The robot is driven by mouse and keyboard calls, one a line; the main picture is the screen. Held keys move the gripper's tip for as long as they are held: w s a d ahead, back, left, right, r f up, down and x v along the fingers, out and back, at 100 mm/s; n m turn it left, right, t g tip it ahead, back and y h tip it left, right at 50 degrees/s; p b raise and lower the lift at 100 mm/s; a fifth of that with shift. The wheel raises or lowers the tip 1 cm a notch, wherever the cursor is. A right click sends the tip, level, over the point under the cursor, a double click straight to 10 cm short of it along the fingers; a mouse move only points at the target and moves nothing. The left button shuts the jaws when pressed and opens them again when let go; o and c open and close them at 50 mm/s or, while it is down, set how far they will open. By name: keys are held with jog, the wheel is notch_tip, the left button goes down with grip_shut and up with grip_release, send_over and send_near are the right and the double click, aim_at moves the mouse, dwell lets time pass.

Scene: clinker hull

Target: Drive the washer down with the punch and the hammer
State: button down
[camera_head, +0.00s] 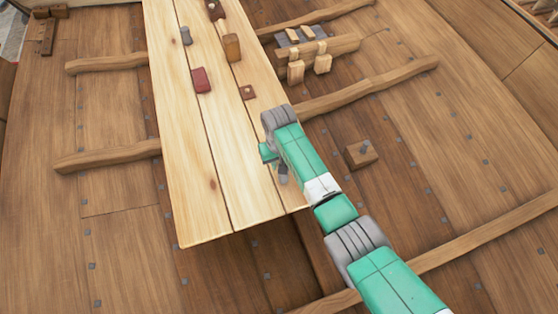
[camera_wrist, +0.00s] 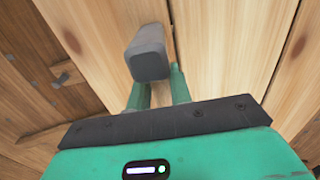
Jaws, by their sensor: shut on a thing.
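My gripper (camera_head: 270,158) is over the near right part of the pale planks, shut on a grey block-ended tool (camera_wrist: 149,62) that looks like the hammer. Its grey end also shows just below the gripper in the head view (camera_head: 283,175); its handle is hidden. A small grey upright piece (camera_head: 186,36), perhaps the punch, stands on the far left of the planks. A wooden block (camera_head: 361,154) with a grey pin sits on the hull right of my arm. I cannot make out a washer on it.
The pale plank bench (camera_head: 205,195) also carries a red block (camera_head: 202,80), a brown block (camera_head: 232,47), a small brown square (camera_head: 247,92) and a dark red block (camera_head: 215,9). Hull ribs (camera_head: 370,88) rise on both sides. The near end of the planks is clear.

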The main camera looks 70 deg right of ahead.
jog(key=shift+r, duration=0.1)
notch_tip(320, 180, up, 8)
jog(key=p, duration=0.8)
jog(key=shift+r, duration=0.1)
jog(key=c, duration=1.8)
grip_release()
jog(key=shift+f, duration=0.2)
grip_shut()
